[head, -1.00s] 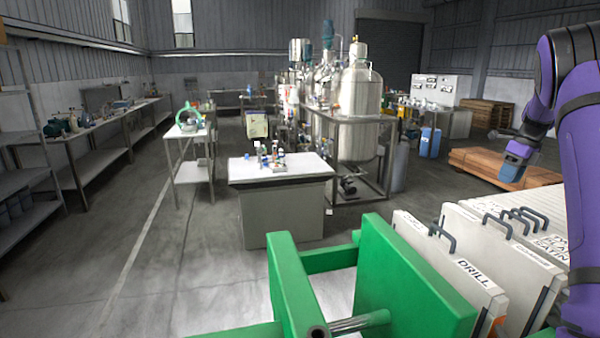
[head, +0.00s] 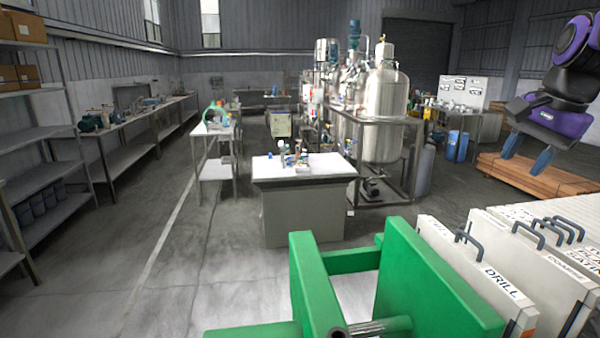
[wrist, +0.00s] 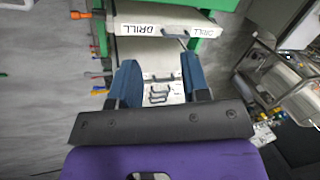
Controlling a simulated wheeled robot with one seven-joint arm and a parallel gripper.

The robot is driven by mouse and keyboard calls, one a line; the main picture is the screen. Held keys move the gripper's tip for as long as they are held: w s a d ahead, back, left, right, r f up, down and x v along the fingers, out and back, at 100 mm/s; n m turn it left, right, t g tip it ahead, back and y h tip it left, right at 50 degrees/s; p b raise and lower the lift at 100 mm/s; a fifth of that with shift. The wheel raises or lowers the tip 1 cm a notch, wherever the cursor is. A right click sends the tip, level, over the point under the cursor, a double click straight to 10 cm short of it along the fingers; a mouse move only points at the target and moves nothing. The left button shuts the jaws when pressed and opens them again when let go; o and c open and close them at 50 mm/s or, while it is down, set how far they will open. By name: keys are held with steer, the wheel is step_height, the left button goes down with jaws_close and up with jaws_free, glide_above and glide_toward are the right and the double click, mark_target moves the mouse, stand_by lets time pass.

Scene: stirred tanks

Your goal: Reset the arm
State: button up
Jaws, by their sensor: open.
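My gripper (head: 526,153) is at the upper right of the head view, on my purple and black arm. Its two blue fingers are apart with nothing between them. In the wrist view my gripper (wrist: 160,82) also shows open, its fingers spread above the white cases, one labelled DRILL (wrist: 160,28). The fingers look clear of the cases in the head view.
A green frame (head: 430,285) and white labelled cases with dark handles (head: 480,270) stand close in front. A small table (head: 305,170) with small items is beyond. Steel tanks (head: 385,105) stand behind it. Open floor (head: 215,255) lies left of the table.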

steer(key=s+a+f+n+t, duration=0.1)
steer(key=s+a+f+n, duration=0.1)
steer(key=s+a+n, duration=0.2)
steer(key=s+a+f+n+t+h, duration=0.1)
steer(key=s+a+f+n, duration=0.2)
steer(key=s+n, duration=0.5)
steer(key=s+a, duration=0.1)
steer(key=s, duration=0.3)
steer(key=shift+a, duration=0.35)
